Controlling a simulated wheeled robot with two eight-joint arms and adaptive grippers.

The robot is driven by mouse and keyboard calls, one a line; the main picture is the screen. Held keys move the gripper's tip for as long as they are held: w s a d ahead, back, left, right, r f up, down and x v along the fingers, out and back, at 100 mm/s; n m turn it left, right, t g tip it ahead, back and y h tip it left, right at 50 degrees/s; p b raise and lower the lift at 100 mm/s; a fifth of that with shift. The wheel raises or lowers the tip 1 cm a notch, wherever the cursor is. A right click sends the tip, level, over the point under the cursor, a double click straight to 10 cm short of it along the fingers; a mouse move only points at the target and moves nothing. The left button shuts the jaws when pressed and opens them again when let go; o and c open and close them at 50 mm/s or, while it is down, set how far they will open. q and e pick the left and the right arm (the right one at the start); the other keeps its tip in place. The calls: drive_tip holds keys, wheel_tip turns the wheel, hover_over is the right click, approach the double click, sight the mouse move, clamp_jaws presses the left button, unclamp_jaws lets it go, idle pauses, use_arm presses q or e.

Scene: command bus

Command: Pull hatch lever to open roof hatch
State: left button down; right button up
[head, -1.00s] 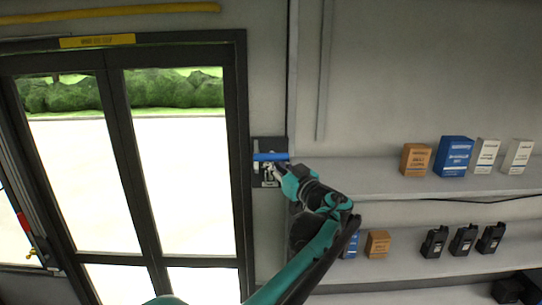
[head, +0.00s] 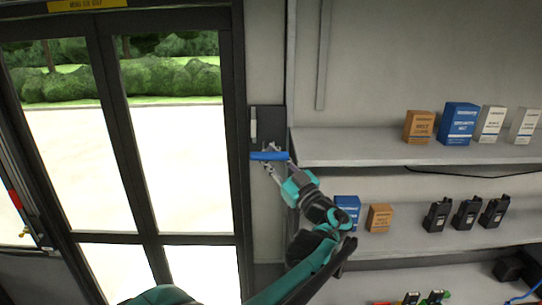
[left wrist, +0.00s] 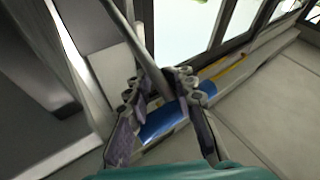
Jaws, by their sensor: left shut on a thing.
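The hatch lever has a blue handle bar (head: 268,156) on a dark wall plate (head: 268,122) between the glass door and the shelves. The handle sits low on the plate, below a pale vertical slot. My left gripper (head: 272,160) is shut on the blue handle, and its arm reaches up from below. In the left wrist view, the blue handle (left wrist: 165,121) lies between the two fingers of my left gripper (left wrist: 160,108). A grey rod runs up from it. The roof hatch is not in view. My right gripper is not in view.
A glass double door (head: 122,135) with a dark frame stands on the left. Shelves (head: 400,150) on the right hold orange, blue and white boxes and several black radios (head: 465,214). The upper shelf's left end is close beside the lever plate.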

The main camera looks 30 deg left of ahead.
use_arm(q)
drive_tip(key=shift+s+a+f, duration=0.1)
drive_tip(key=shift+s+f, duration=0.05)
drive_tip(key=shift+f, duration=0.1)
drive_tip(key=c, duration=1.7)
unclamp_jaws()
drive_tip(key=shift+o, duration=0.7)
drive_tip(key=shift+s+r, duration=0.15)
drive_tip(key=shift+s, duration=0.05)
drive_tip(key=shift+w, duration=0.1)
drive_tip(key=shift+d, duration=0.35)
drive_tip(key=v, duration=1.1)
drive_tip(key=shift+d, duration=0.2)
